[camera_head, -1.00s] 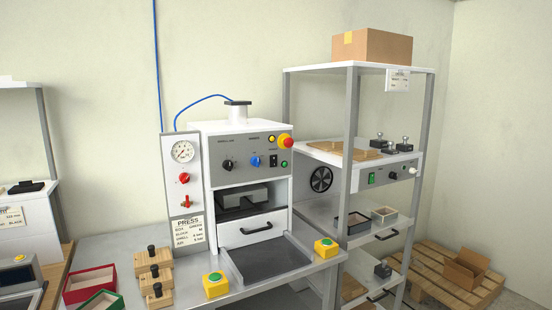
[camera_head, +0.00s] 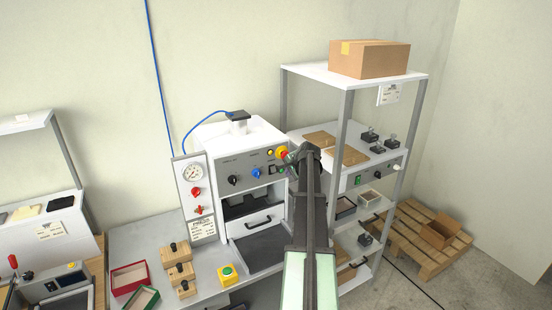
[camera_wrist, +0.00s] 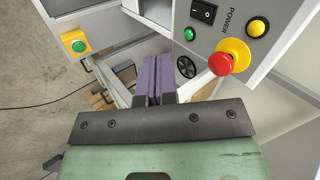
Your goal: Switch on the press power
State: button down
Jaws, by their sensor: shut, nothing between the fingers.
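The press (camera_head: 226,166) is a white machine with a grey control panel. In the wrist view, its black rocker switch (camera_wrist: 203,12) is at the top, beside the word POWER. A yellow lamp or button (camera_wrist: 257,27), a red mushroom button (camera_wrist: 226,63) on a yellow collar and a small green button (camera_wrist: 190,34) are around it. I cannot tell which way the rocker is set. My gripper (camera_wrist: 155,82) has its purple fingers shut and empty. They appear below and left of the switch in the wrist view, apart from the panel. My arm hides the press's right side in the head view.
A grey-framed shelf (camera_head: 345,130) stands close at the right, with a cardboard box (camera_head: 369,58) on top. Wooden blocks (camera_head: 178,264) and a yellow button box (camera_head: 227,275) are on the bench in front. A pallet (camera_head: 420,240) lies on the floor at the right.

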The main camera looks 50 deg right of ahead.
jog(key=w+d+f+b, duration=0.1)
jog(key=w+f+b, duration=0.1)
jog(key=w, duration=0.2)
jog(key=w+d+f+m+b, duration=0.1)
jog(key=w+d+f+b, duration=0.1)
jog(key=w+f+b, duration=0.1)
jog(key=w+d+f+m+b, duration=0.1)
jog(key=w+f+b, duration=0.1)
jog(key=w, duration=0.2)
jog(key=shift+w+d+f+t+b, duration=0.25)
jog(key=shift+w+d+t+b, duration=0.05)
jog(key=shift+d+b, duration=0.1)
jog(key=shift+a, duration=0.1)
